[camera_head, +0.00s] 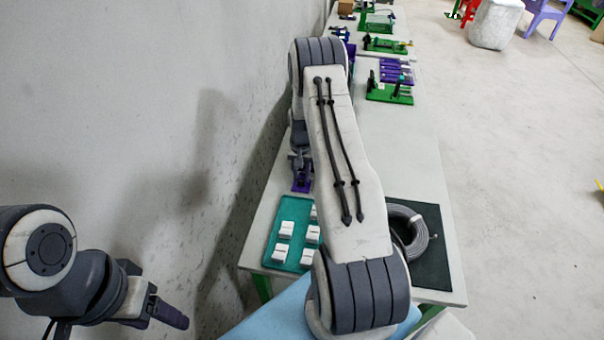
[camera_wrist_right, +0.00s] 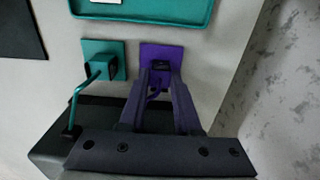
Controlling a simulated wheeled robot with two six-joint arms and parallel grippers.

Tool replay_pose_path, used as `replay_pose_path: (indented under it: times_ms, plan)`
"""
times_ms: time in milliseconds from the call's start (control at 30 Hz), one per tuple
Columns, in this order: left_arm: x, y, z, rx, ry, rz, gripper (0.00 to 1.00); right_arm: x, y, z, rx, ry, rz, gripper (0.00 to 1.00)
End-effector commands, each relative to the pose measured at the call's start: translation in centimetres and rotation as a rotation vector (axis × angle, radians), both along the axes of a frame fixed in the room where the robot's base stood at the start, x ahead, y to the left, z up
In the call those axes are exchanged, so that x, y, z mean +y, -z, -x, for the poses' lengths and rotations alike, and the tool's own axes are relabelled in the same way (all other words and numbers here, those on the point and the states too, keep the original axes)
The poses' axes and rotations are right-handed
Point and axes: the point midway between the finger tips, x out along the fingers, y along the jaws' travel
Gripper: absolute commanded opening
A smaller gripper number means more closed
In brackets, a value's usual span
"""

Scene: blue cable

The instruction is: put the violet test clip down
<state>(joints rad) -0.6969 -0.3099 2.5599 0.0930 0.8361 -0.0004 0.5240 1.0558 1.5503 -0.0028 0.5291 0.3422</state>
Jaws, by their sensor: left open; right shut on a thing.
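My right gripper (camera_wrist_right: 160,80) is shut on the violet test clip (camera_wrist_right: 155,94). Only small violet parts of the clip show between the dark fingers. The fingertips are over or at a violet square pad (camera_wrist_right: 176,50); I cannot tell whether the clip touches it. In the head view the violet pad (camera_head: 302,184) shows at the table's left side, beside my right gripper (camera_head: 300,168), and my arm hides much of the area. My left gripper (camera_head: 170,314) is open and empty at the lower left, away from the table.
A teal square with a teal block and bent rod (camera_wrist_right: 97,68) sits left of the violet pad. A teal tray (camera_head: 273,248) with several white blocks and a grey cable coil (camera_head: 418,240) on a dark mat (camera_head: 432,268) lie nearer. Green fixtures (camera_head: 390,97) stand farther back. The wall runs close on the left.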

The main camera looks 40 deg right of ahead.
Motion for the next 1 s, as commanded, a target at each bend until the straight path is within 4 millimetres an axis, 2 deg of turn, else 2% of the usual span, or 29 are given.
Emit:
replay_pose_path:
  times_ms: [400, 433, 500, 800, 1000]
  plan:
    - [0.0, 0.3, 0.0, 0.0, 0.0, 0.0, 0.63, 0.0, 0.8, 0.0, -0.001, 0.0, 0.001, 0.0]
    - [0.0, 0.2, 0.0, 0.0, 0.0, 0.0, 0.63, 0.0, 0.7, 0.0, -0.001, 0.0, 0.001, 0.39]
    - [0.0, 0.2, 0.0, 0.0, 0.0, 0.0, 0.63, 0.0, 0.6, 0.0, -0.001, 0.0, 0.001, 0.62]
    - [0.0, 0.1, 0.0, 0.0, 0.0, 0.0, 0.63, 0.0, 0.5, 0.0, -0.001, 0.0, 0.001, 0.62]
    - [0.0, 0.5, 0.0, 0.0, 0.0, 0.0, 0.63, -0.1, -1.2, -0.1, -0.003, 0.0, 0.002, 0.62]
